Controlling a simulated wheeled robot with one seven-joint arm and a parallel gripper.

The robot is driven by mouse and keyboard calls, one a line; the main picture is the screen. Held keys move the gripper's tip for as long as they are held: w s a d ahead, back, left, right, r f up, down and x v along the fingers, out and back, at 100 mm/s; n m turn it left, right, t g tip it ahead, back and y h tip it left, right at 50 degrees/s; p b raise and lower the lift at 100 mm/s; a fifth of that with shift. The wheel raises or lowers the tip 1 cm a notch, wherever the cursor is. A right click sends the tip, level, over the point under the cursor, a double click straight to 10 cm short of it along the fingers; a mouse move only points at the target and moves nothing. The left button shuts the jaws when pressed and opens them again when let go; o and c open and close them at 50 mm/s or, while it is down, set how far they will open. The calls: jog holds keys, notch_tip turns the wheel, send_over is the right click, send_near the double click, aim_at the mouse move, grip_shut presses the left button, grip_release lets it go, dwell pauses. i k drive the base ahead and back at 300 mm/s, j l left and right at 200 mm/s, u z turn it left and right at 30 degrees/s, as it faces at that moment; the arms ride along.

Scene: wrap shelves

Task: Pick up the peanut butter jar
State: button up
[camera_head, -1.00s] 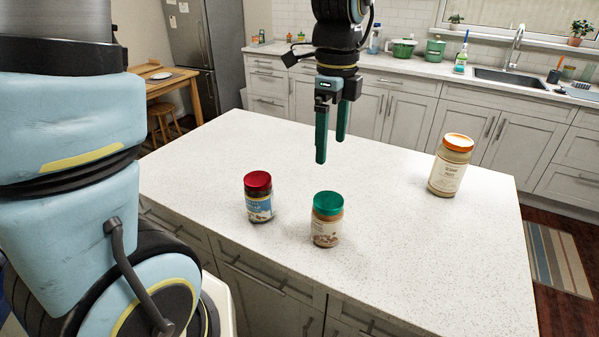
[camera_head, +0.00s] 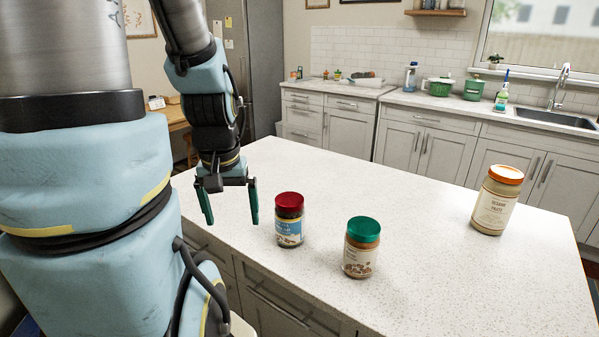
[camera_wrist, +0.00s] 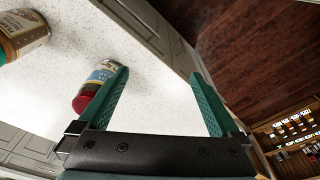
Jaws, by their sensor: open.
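A jar with a green lid (camera_head: 361,248) and brown contents, with nut-like pictures on its label, stands upright near the counter's front edge. It looks like the peanut butter, but its label is too small to read. A jar with a red lid and blue label (camera_head: 289,221) stands to its left; it also shows in the wrist view (camera_wrist: 98,84), beside my left finger. My gripper (camera_head: 231,216) is open and empty, left of the red-lidded jar and apart from it. In the wrist view the fingers (camera_wrist: 159,76) are spread, and a brown jar (camera_wrist: 22,36) is cut off at top left.
A sesame paste jar with an orange lid (camera_head: 497,200) stands at the right of the white speckled counter (camera_head: 440,270). The counter between it and the green-lidded jar is clear. Cabinets and a sink (camera_head: 555,118) line the back wall.

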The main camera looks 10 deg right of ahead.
aim_at(358, 258)
jog(key=l+u, duration=0.15)
jog(key=u, duration=0.85)
jog(key=k+l+u, duration=0.15)
jog(key=k+u, duration=1)
jog(key=k+j, duration=0.15)
jog(key=k, duration=0.25)
jog(key=k+j+u, duration=0.1)
jog(key=k, duration=0.3)
jog(key=k+j, duration=0.2)
jog(key=k, duration=0.2)
